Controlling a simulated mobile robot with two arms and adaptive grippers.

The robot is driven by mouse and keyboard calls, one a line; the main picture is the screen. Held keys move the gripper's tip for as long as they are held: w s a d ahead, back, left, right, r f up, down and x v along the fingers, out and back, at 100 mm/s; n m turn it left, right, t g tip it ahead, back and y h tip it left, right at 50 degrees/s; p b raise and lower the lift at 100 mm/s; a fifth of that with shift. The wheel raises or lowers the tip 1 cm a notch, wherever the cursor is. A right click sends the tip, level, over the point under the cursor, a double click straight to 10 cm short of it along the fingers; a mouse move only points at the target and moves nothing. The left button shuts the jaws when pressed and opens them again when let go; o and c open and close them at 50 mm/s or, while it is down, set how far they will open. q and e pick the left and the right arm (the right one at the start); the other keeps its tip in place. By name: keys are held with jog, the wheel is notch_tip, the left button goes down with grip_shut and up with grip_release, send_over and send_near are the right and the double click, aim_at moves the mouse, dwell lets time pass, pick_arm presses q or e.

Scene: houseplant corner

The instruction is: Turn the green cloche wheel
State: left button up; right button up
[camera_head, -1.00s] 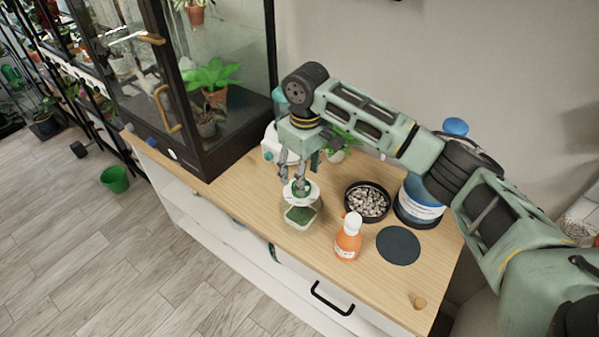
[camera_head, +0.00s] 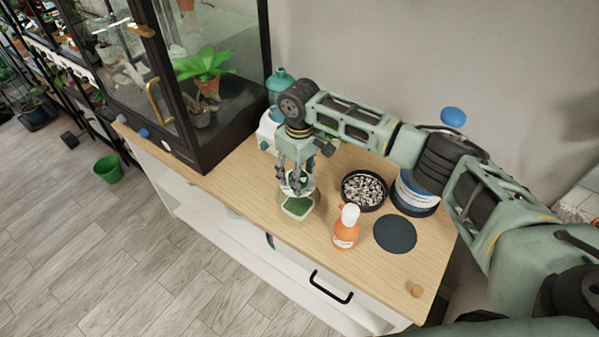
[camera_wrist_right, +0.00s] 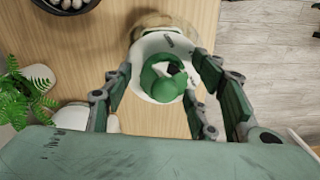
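The cloche has a round white top (camera_wrist_right: 150,45) with a green wheel (camera_wrist_right: 163,82) on it, seen from above in the right wrist view. In the head view the small cloche (camera_head: 297,207) stands near the front edge of the wooden bench top, and my fingers partly hide its wheel. My right gripper (camera_head: 296,184) points down over it. In the wrist view the fingers of this gripper (camera_wrist_right: 168,98) are spread on both sides of the wheel, with visible gaps. I cannot tell whether any finger touches it. My left gripper is not in view.
An orange spray bottle (camera_head: 346,232), a bowl of pebbles (camera_head: 363,190), a dark round mat (camera_head: 395,234) and a blue-white tub (camera_head: 414,196) stand right of the cloche. A glass cabinet (camera_head: 228,20) stands at left. The bench's front edge is close to the cloche.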

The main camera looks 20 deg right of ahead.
jog(key=shift+c, duration=0.9)
jog(key=c, duration=0.7)
jog(key=shift+c, duration=0.8)
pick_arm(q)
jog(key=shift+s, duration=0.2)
